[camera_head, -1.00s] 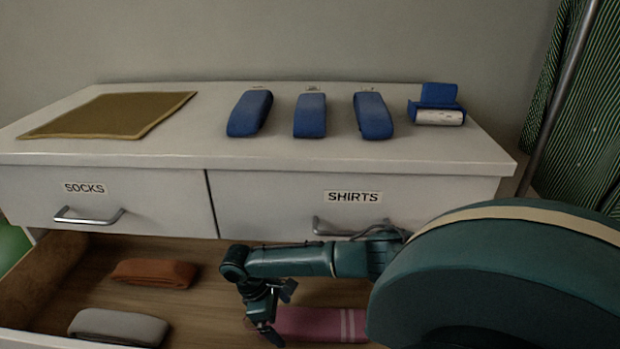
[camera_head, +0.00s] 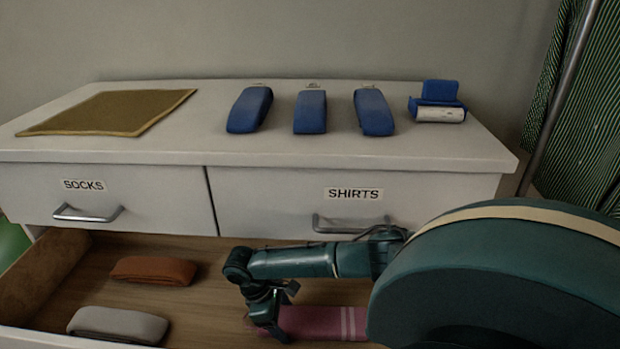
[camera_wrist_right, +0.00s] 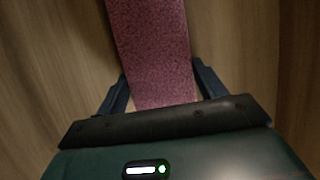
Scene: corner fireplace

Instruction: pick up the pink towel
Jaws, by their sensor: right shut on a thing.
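The pink towel (camera_head: 318,323) lies folded in the open lower drawer, with pale stripes near its right end. My right gripper (camera_head: 272,318) is at the towel's left end in the head view. In the right wrist view, the towel (camera_wrist_right: 152,50) runs between the two fingers of the right gripper (camera_wrist_right: 158,92), which are shut on its sides. The towel appears to rest on the wooden drawer floor. Part of its right side is hidden behind my right arm. My left gripper is not in view.
An orange-brown folded cloth (camera_head: 154,270) and a grey one (camera_head: 118,325) lie in the same drawer (camera_head: 210,300). Above are closed drawers labelled SOCKS (camera_head: 110,195) and SHIRTS (camera_head: 300,205). The dresser top holds a brown mat (camera_head: 108,113) and several blue items.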

